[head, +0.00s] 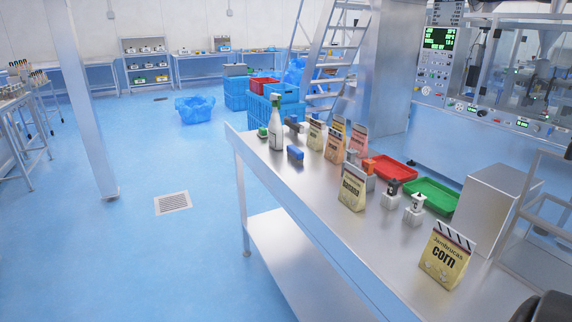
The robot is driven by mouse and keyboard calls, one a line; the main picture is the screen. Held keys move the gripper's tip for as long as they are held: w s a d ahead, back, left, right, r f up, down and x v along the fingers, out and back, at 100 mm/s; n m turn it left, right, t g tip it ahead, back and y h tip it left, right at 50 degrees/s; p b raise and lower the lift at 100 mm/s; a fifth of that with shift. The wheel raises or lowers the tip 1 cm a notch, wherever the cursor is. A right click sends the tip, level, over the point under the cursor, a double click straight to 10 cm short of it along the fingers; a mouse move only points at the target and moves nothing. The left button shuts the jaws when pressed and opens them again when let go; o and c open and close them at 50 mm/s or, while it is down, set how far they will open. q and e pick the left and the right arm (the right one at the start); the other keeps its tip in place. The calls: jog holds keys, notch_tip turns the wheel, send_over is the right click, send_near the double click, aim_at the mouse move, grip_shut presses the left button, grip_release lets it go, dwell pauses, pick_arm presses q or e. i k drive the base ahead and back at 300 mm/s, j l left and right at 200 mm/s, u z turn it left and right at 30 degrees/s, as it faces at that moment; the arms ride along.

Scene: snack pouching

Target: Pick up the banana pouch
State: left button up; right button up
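The banana pouch (352,194) is pale yellow with a dark label. It stands upright on the steel table (318,205), near the table's front-left edge. Neither of my grippers shows clearly in the head view. A dark rounded shape (545,308) in the bottom right corner may be part of my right arm; I cannot tell. Nothing is seen touching the banana pouch.
A corn pouch (445,258) stands nearer on the table. Several other pouches (335,142) stand behind the banana one. Small dispensers (413,209), a red tray (392,168), a green tray (432,195) and a metal box (493,205) are to the right. A spray bottle (276,128) stands at the far end.

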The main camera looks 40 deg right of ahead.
aim_at(352, 193)
jog(key=i+j+z, duration=0.1)
jog(key=i+z, duration=0.3)
jog(key=i, duration=1)
jog(key=i+z, duration=0.25)
jog(key=i, duration=1.1)
jog(key=i+u, duration=0.1)
jog(key=u, duration=6.65)
